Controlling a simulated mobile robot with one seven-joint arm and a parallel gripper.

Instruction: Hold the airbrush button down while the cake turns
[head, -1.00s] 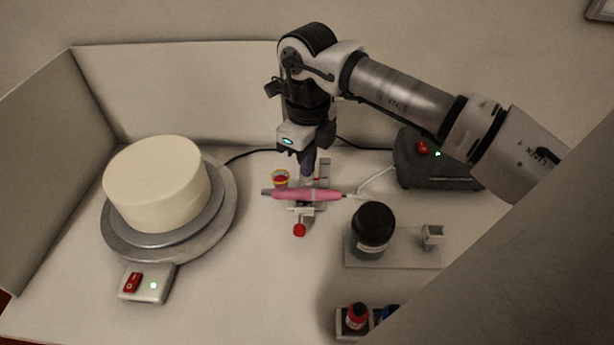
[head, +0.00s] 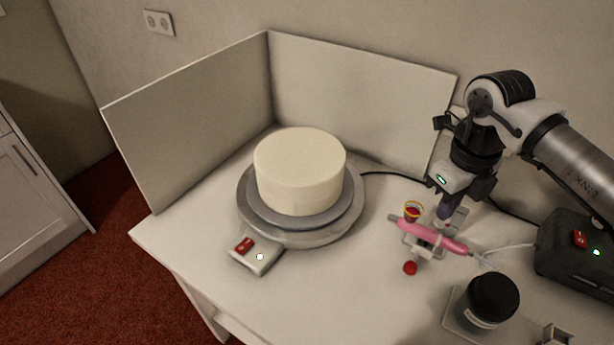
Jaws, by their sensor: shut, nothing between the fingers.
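A plain cream cake (head: 299,172) stands on the grey turntable (head: 262,230) in the middle of the head view. A control box (head: 256,257) with a red switch and a lit light sits at its front left. A pink airbrush (head: 432,237) lies in a small stand right of the cake, with a cup of red colour (head: 412,212) near its left end. My gripper (head: 443,216) is shut and points down just behind the airbrush's middle. The button is hidden, and I cannot tell whether the fingertips touch it.
A compressor (head: 574,262) with a red switch and lit light stands at the right, joined to the airbrush by a pale hose. A dark jar (head: 489,299) stands in front. Pale panels (head: 200,125) wall the table's back and left. The table's front left is clear.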

